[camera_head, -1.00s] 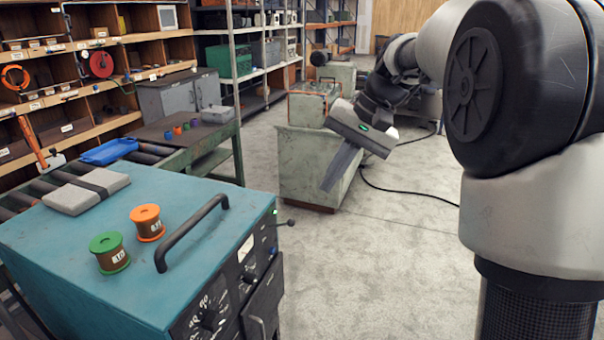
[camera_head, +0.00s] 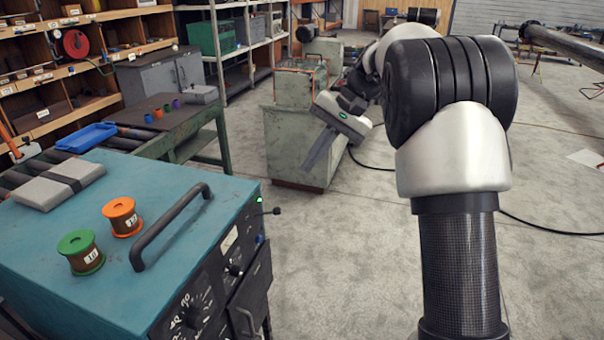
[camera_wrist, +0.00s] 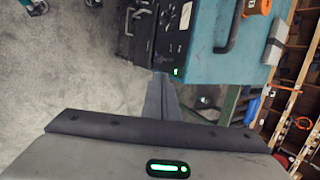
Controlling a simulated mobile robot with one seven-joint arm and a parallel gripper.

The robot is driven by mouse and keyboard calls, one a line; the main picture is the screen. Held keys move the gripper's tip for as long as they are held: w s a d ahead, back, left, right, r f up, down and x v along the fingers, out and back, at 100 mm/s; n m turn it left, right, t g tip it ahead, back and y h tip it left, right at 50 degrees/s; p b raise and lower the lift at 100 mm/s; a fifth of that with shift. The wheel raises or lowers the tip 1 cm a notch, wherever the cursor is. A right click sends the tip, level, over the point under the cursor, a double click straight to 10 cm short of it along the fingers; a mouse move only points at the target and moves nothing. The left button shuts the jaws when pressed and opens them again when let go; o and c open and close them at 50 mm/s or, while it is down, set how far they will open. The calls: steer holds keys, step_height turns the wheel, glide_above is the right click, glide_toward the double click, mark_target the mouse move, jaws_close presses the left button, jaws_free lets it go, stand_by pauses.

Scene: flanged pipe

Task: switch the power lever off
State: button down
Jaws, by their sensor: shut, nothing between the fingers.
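The power lever (camera_head: 270,211) is a short dark rod with a dark knob. It sticks out sideways, roughly level, from the upper front panel of the teal power cabinet (camera_head: 165,270). A small green light glows on the panel in the wrist view (camera_wrist: 177,71). My gripper (camera_head: 308,167) is shut and empty, in the air up and to the right of the lever in the head view, its fingers pointing down-left. In the wrist view the fingers (camera_wrist: 160,82) reach toward the panel near the green light. I cannot make out the lever there; the fingers may hide it.
On the cabinet top are a black handle (camera_head: 170,228), an orange spool (camera_head: 122,217), a green spool (camera_head: 81,253) and a grey block (camera_head: 60,185). A pale green metal block (camera_head: 300,145) stands behind my gripper. Open concrete floor (camera_head: 350,260) lies right of the cabinet.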

mark_target(279, 208)
steer(key=x, duration=1.2)
steer(key=shift+a+f+p, duration=0.1)
steer(key=shift+f+p, duration=0.15)
steer(key=shift+p, duration=0.05)
